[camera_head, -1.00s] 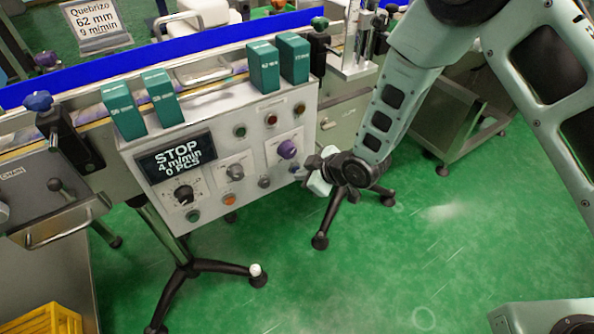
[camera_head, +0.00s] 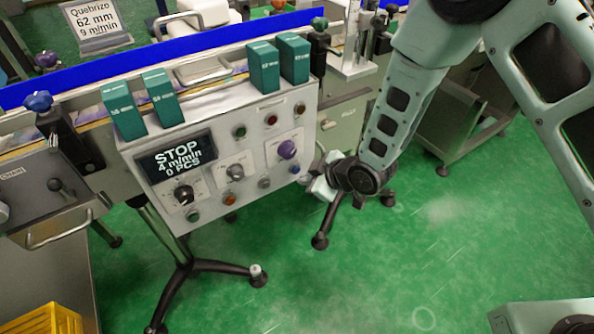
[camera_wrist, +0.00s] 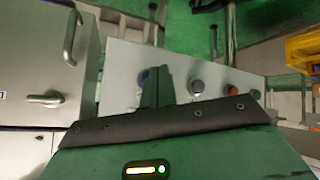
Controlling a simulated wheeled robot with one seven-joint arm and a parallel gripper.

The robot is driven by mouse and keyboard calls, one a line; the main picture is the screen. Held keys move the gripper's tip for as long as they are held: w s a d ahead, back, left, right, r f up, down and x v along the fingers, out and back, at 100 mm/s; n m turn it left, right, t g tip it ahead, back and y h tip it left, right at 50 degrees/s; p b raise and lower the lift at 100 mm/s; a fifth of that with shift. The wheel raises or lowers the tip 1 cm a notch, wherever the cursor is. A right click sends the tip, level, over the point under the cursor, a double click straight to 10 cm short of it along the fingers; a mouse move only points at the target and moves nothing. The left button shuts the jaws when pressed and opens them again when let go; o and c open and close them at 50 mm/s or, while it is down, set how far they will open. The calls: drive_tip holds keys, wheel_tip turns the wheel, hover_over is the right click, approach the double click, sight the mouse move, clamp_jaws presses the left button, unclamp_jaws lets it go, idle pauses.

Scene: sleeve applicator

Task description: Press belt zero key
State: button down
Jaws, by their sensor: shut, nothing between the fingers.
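The control panel (camera_head: 222,170) carries several round buttons and knobs. Its display (camera_head: 177,157) reads STOP, 4 m/min, 0 PCS. Along the lower edge sit grey buttons (camera_head: 264,183), an orange button (camera_head: 230,198) and a green button (camera_head: 193,215). Key labels are too small to read, so I cannot tell which is the belt zero key. My gripper (camera_head: 318,180) is at the panel's lower right edge, its tips partly hidden. In the wrist view my shut, empty gripper (camera_wrist: 156,86) points at the panel (camera_wrist: 120,70), with a grey button (camera_wrist: 197,86) and an orange button (camera_wrist: 232,91) to its right.
Teal boxes (camera_head: 264,66) stand along the panel's top. A blue-edged conveyor (camera_head: 160,50) runs behind. A black tripod foot (camera_head: 190,266) supports the machine. A yellow crate (camera_head: 45,320) is at bottom left. Green floor is open at right.

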drive_tip(key=s+d, duration=0.1)
drive_tip(key=s, duration=0.1)
drive_tip(key=s+d, duration=0.1)
drive_tip(key=s, duration=0.1)
drive_tip(key=shift+d, duration=0.4)
idle(0.6)
drive_tip(key=s+d+r+m+g+h, duration=0.1)
drive_tip(key=s+r+m+h, duration=0.15)
drive_tip(key=r, duration=0.45)
drive_tip(key=s+d+r+m+g+h, duration=0.1)
drive_tip(key=s+d+r, duration=0.1)
drive_tip(key=s+r, duration=0.3)
drive_tip(key=s+d+r+m+g+h, duration=0.1)
drive_tip(key=s+d+r+g+h, duration=0.1)
drive_tip(key=s+d+r, duration=0.35)
drive_tip(key=s+d+r+m+g+h, duration=0.1)
drive_tip(key=s+d+r+m+g, duration=0.1)
drive_tip(key=s+r, duration=0.55)
wheel_tip(320, 180, up, 14)
drive_tip(key=s+p, duration=0.2)
drive_tip(key=p, duration=1.3)
drive_tip(key=shift+r+p, duration=0.15)
drive_tip(key=shift+p, duration=0.2)
